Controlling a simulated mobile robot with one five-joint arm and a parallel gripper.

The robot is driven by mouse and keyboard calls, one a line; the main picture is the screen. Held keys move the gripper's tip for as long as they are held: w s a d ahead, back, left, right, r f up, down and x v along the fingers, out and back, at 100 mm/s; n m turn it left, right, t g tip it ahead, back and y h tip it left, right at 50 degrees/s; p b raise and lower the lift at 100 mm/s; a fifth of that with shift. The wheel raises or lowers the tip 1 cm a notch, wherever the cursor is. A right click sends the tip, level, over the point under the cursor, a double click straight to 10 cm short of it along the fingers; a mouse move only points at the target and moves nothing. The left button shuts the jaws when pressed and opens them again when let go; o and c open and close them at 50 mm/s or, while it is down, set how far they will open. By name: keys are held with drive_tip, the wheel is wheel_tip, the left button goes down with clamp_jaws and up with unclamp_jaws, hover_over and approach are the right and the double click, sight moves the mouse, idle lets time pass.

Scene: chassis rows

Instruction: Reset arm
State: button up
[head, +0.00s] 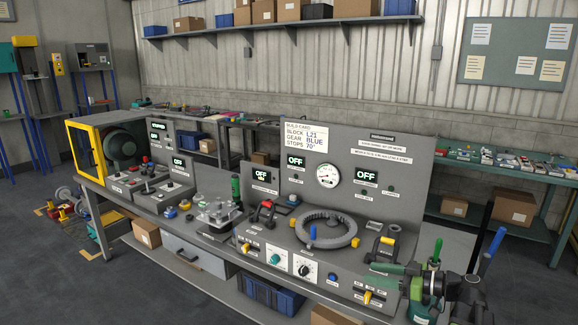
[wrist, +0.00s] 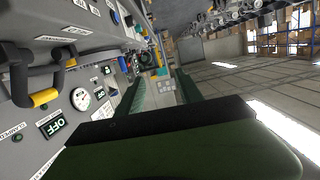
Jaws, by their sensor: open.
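My gripper (head: 411,262) is at the lower right of the head view, beside the right end of the grey workbench (head: 345,270). Its green fingers are apart, with nothing visible between them. In the wrist view the two green fingers (wrist: 160,92) reach away from the camera, with a gap between them. The wrist view looks sideways along the bench, with the panel on its left side. My arm hides part of the bench's right end in the head view.
The bench carries a ring fixture (head: 326,231), a black-and-yellow handle (head: 385,243), a red-topped tool (head: 265,211) and a clear-covered fixture (head: 217,212). A panel (head: 380,150) with "OFF" displays rises behind. A yellow-framed machine (head: 90,150) stands left. The floor (head: 60,280) at lower left is open.

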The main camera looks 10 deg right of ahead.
drive_tip(key=s+a+f+g+h+p, duration=0.15)
drive_tip(key=a+f+g, duration=0.4)
drive_tip(key=a, duration=0.75)
drive_tip(key=s+a+f+g+h, duration=0.1)
drive_tip(key=a+f+g+h, duration=0.4)
drive_tip(key=a, duration=0.9)
drive_tip(key=s+d+f+m+h, duration=0.2)
drive_tip(key=d+f+m+h, duration=0.3)
drive_tip(key=d+m, duration=0.4)
drive_tip(key=shift+s+f+m+h, duration=0.35)
drive_tip(key=shift+s+f+m, duration=0.05)
drive_tip(key=shift+f, duration=0.35)
drive_tip(key=shift+a, duration=0.1)
